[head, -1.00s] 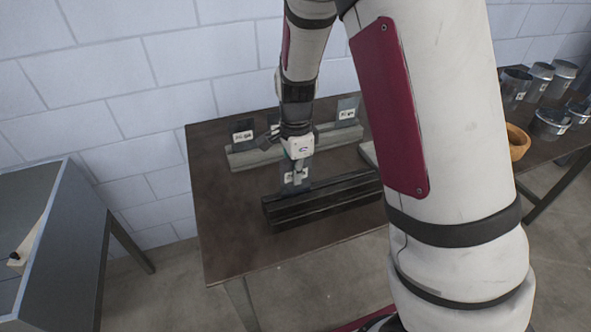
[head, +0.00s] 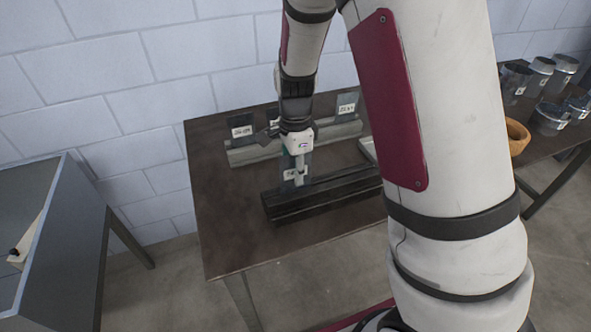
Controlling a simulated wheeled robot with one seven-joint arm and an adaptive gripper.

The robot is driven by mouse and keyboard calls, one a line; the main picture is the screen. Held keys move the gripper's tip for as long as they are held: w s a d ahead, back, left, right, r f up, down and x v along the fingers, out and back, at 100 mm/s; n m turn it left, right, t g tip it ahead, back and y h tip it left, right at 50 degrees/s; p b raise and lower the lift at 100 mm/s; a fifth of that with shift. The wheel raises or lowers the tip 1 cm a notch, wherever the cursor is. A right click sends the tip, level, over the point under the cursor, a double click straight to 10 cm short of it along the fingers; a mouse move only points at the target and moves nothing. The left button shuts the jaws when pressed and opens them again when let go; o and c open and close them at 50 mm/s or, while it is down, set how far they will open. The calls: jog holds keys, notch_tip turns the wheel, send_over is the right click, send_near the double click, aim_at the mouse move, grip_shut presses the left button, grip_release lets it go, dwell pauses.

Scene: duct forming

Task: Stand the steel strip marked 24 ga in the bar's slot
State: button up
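My gripper (head: 298,175) points down over the dark bar (head: 325,198) in the head view, near its left end. It appears shut on a small steel strip (head: 289,176) with a white label. A finger covers part of the label, and I cannot read it. The strip is roughly upright. Its lower edge is at the bar's top, and I cannot tell whether it is inside the slot. Two other labelled steel strips stand in a grey rack behind, one at its left (head: 242,132) and one at its right (head: 347,105); their marks are too small to read surely.
The grey rack (head: 250,154) lies along the back of the brown table (head: 225,215). The table's left and front are clear. A grey bench (head: 75,215) stands at left. Metal cans (head: 549,118) and an orange-brown bowl (head: 516,138) are on another table at right.

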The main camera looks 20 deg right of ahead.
notch_tip(320, 180, up, 12)
jog(key=shift+f, duration=0.25)
jog(key=shift+r, duration=0.15)
dwell(0.4)
jog(key=s+r+n+t, duration=0.2)
jog(key=s+r+n, duration=0.4)
jog(key=s+n, duration=0.3)
jog(key=s+r+n+t, duration=0.3)
jog(key=s+r+n, duration=0.4)
jog(key=s, duration=0.5)
jog(key=shift+s+n, duration=0.25)
jog(key=shift+n, duration=0.75)
